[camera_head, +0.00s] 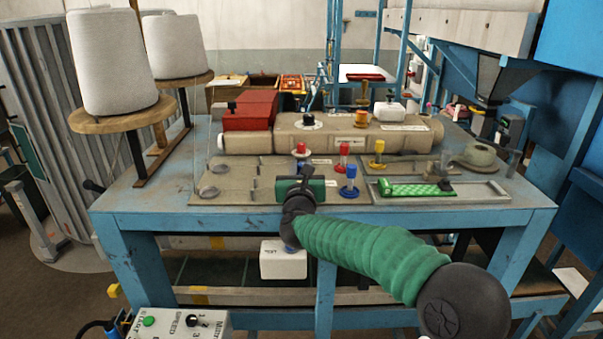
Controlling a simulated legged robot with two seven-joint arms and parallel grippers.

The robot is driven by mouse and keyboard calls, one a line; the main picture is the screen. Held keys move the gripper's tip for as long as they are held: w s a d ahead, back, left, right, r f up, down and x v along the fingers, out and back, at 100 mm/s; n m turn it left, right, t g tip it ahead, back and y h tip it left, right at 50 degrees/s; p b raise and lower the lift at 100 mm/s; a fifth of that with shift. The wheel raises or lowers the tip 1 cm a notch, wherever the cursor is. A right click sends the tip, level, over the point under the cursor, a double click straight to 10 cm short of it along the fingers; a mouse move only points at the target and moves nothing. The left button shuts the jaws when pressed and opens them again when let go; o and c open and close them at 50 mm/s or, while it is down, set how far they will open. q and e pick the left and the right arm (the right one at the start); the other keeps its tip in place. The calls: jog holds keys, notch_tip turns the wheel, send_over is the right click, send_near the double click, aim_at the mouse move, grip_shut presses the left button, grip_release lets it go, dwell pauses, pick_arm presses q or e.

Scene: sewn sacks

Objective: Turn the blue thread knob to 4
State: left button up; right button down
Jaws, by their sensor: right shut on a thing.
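The blue knob (349,182) stands upright on the machine's bed, a little right of my right gripper, with a visible gap between them. My right gripper (303,178) is black and comes up from below on my green-sleeved arm. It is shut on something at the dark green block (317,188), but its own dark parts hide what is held. A number scale at the blue knob is too small to read. My left gripper is not in view.
Red knobs (343,154) and a yellow knob (378,154) stand behind the blue one. A long beige machine housing (270,141) lies behind them. Thread cones (112,62) stand at left. A control box (180,323) sits low in front. The blue table's left front is clear.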

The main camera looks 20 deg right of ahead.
jog(key=m+g+h+b, duration=0.1)
jog(key=m+h, duration=0.1)
jog(key=h, duration=0.1)
jog(key=shift+a+f, duration=0.15)
jog(key=shift+m+g+h+b, duration=0.45)
jog(key=shift+m+g+h, duration=0.75)
jog(key=shift+h, duration=0.3)
jog(key=shift+r, duration=0.2)
jog(key=c, duration=1.2)
grip_release()
jog(key=shift+c, duration=0.2)
jog(key=b+v, duration=0.1)
jog(key=v, duration=0.1)
jog(key=b+v, duration=0.2)
jog(key=f+b+v, duration=0.1)
jog(key=v, duration=0.2)
jog(key=shift+w+a+b, duration=0.1)
jog(key=shift+a+b, duration=0.05)
jog(key=shift+b, duration=0.15)
jog(key=b+v, duration=0.3)
jog(key=v, duration=0.6)
jog(key=shift+a+r, duration=0.3)
jog(key=shift+r, duration=0.1)
